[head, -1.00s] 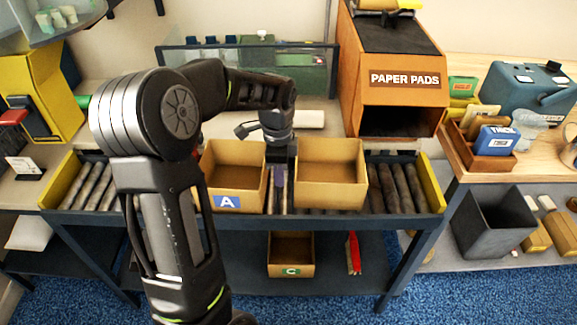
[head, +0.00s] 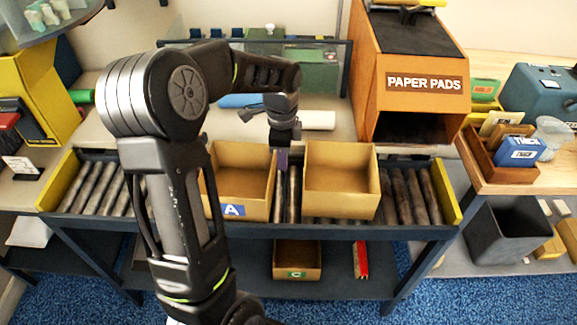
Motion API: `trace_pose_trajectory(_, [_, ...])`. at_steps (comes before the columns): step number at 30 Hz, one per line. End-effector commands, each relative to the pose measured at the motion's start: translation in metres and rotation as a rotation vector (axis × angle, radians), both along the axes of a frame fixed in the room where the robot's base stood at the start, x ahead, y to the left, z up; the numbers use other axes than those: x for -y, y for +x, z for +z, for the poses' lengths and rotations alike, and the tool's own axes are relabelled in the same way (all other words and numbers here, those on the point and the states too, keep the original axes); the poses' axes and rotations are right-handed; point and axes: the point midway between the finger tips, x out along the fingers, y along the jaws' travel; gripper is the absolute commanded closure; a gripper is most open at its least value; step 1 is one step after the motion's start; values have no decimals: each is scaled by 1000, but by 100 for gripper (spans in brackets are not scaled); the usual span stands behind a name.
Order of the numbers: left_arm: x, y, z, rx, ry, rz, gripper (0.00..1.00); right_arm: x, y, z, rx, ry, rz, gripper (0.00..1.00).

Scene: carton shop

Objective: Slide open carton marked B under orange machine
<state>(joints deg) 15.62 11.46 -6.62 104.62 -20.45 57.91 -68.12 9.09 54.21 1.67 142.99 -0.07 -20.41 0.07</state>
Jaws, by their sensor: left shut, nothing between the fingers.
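An open tan carton (head: 340,205) with no letter visible on it stands on the roller conveyor (head: 410,195), in front and to the left of the orange machine (head: 425,105) lettered PAPER PADS. Another open carton (head: 258,211) with a blue A label stands to its left, with a gap between the two. My left gripper (head: 282,161) is shut and empty, pointing down at the gap, close to the A carton's right side. Whether it touches a carton I cannot tell. No letter B shows. My right gripper is not in view.
A carton marked C (head: 297,262) and a red item (head: 360,259) lie on the lower shelf. Bare rollers lie right of the unlettered carton, up to the yellow end rail (head: 447,192). A wooden bench (head: 505,180) stands at the right.

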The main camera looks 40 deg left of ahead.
Motion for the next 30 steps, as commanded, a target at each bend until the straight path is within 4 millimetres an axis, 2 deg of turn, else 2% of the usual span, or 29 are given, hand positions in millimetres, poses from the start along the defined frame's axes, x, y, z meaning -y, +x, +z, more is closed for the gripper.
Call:
trace_pose_trajectory(5, [0,-1,-25,-5,-1,0,100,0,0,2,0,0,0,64])
trace_pose_trajectory(15, [0,-2,-93,-5,-1,0,100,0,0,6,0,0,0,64])
trace_pose_trajectory(21, [25,16,-90,-1,-1,-3,100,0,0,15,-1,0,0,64])
trace_pose_trajectory(30, [33,22,-91,0,0,0,100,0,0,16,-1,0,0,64])
